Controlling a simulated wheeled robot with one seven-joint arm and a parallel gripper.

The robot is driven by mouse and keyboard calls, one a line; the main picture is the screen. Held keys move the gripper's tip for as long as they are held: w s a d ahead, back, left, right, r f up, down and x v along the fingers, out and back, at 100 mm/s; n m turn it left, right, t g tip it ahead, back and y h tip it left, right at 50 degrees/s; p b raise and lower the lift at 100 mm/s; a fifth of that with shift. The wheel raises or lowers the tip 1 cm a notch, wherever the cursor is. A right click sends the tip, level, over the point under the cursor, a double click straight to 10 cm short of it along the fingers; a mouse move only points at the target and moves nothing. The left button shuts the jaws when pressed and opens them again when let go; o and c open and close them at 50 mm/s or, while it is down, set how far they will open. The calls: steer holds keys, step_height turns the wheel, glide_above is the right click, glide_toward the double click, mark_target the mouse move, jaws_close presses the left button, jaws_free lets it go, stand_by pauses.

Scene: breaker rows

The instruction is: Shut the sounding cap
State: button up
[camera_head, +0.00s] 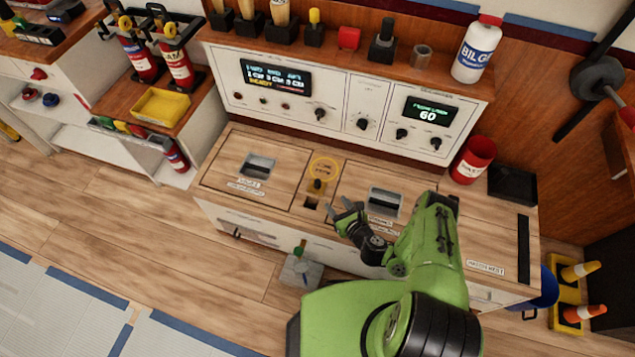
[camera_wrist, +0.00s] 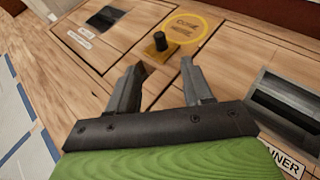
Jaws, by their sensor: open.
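The sounding cap appears to be a small brass-coloured plate with a black knob (camera_head: 318,185), set in the wooden counter top between two hatches. In the wrist view the black knob (camera_wrist: 160,41) stands upright beside a yellow ring around a lettered plate (camera_wrist: 184,27); the lettering is too blurred to read surely. In the head view a small dark opening (camera_head: 311,204) lies on the near side of the knob. My gripper (camera_head: 342,209) is open and empty, just right of this opening. In the wrist view its fingertips (camera_wrist: 163,68) are apart, with the knob beyond them, not touching.
Hatches with recessed handles lie left (camera_head: 258,165) and right (camera_head: 384,203) of the cap. A white control panel (camera_head: 345,100) rises behind the counter. A red can (camera_head: 473,160) stands at the right. The counter around the knob is clear.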

mark_target(318, 182)
steer(key=b+x, duration=0.7)
steer(key=x, duration=0.8)
steer(key=shift+w+a, duration=0.2)
steer(key=shift+r, duration=0.1)
jaws_close()
